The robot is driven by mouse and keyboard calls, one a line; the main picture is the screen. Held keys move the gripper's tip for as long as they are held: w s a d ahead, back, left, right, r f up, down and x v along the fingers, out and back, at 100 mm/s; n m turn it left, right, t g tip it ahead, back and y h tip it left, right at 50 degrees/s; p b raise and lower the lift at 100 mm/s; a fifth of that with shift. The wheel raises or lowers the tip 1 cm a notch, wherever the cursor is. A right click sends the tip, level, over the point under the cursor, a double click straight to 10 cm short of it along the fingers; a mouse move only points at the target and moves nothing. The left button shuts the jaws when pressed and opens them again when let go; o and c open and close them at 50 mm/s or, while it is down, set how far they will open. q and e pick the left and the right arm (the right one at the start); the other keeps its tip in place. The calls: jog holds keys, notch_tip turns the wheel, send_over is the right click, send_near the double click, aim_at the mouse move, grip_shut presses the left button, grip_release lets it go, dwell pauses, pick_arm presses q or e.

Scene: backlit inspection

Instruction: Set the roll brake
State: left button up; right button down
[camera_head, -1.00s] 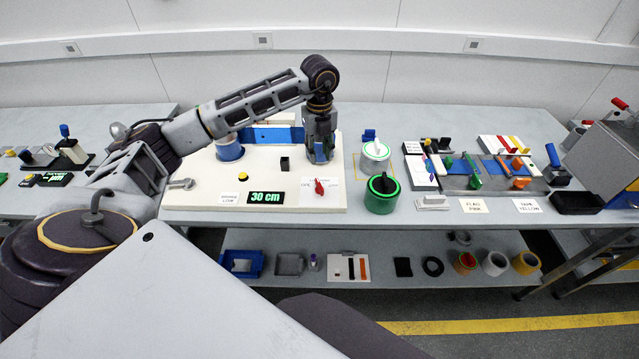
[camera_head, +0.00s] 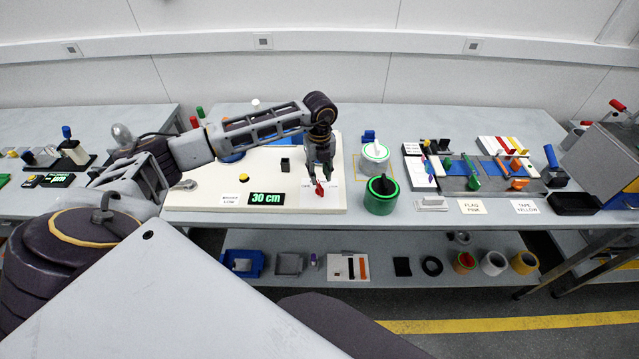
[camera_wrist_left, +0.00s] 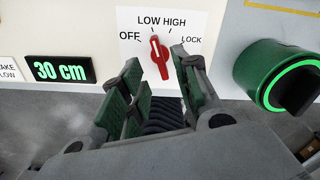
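The brake knob is a red handle (camera_head: 320,188) on a white dial card at the front right of the white board (camera_head: 205,200). In the left wrist view the red knob (camera_wrist_left: 159,58) shows below the words OFF, LOW, HIGH and LOCK. Its upper end points up, near LOW. My left gripper (camera_head: 321,181) is over the knob, pointing down. In the left wrist view the left gripper (camera_wrist_left: 157,58) has its green-padded fingers apart, one on each side of the knob, with visible gaps. A card (camera_head: 235,199) appears to read BRAKE LOW. My right gripper is out of view.
A 30 cm display (camera_head: 266,199) lies to the left. A white spool (camera_head: 375,157) stands behind the cylinder. A tool tray (camera_head: 455,184) lies further right.

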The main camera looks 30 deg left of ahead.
aim_at(319, 185)
pick_arm(q)
jog(key=shift+f+p, duration=0.4)
jog(key=shift+f, duration=2.5)
jog(key=shift+c, duration=0.5)
grip_shut()
